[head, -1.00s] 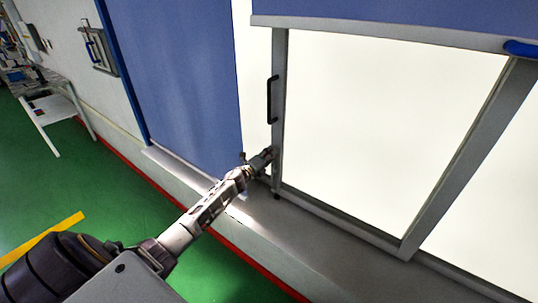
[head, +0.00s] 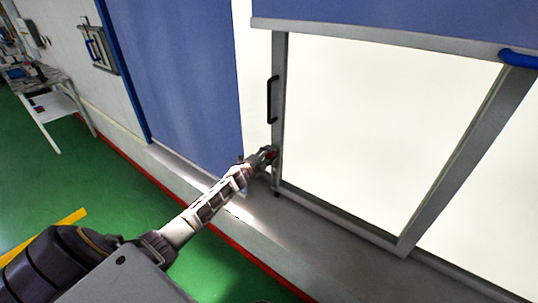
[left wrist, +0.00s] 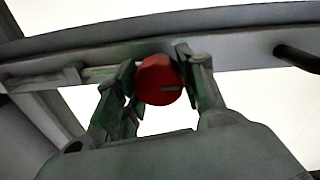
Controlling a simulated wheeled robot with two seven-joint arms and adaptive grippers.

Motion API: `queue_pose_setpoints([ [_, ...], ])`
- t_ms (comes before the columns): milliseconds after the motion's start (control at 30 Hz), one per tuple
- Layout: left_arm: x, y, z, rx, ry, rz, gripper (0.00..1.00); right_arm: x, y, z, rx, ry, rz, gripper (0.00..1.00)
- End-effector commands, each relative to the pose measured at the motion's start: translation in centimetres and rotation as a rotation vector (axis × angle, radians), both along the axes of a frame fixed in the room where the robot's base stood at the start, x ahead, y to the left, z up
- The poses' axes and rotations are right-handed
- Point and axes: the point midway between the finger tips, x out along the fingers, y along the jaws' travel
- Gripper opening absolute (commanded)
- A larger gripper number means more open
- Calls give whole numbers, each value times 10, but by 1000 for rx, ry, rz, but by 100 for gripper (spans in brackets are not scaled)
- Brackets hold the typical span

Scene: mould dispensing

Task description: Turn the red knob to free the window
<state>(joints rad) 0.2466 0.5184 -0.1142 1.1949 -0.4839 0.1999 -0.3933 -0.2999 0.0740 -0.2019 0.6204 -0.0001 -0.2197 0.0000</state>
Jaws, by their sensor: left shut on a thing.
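The red knob (left wrist: 158,80) sits on the grey window frame in the left wrist view, between the two fingers of my left gripper (left wrist: 154,84). The fingers are shut on the knob, one on each side. A short pale mark shows on the knob's face. In the head view my left gripper (head: 266,157) reaches the lower left upright of the window (head: 380,130), and only a little red of the knob (head: 274,152) shows there. My right gripper is not in view.
A black handle (head: 271,99) is on the same upright, above the knob. A grey sill (head: 320,230) runs below the window. Blue panels (head: 180,80) hang left of it and above it. A white table (head: 55,108) stands far left on the green floor.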

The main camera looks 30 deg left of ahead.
Motion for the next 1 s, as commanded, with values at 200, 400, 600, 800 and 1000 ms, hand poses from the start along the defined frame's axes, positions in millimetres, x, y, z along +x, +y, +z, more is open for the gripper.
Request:
queue_pose_setpoints([
  [200,0,1,-1,-3,2,2,16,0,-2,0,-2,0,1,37],
  [400,0,1,-1,-2,1,2,60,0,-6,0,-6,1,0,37],
  [600,0,0,-1,-1,0,1,62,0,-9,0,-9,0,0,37],
  [800,-1,0,-1,0,0,1,62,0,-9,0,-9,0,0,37],
  [1000,-5,1,0,0,0,1,62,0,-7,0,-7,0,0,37],
])
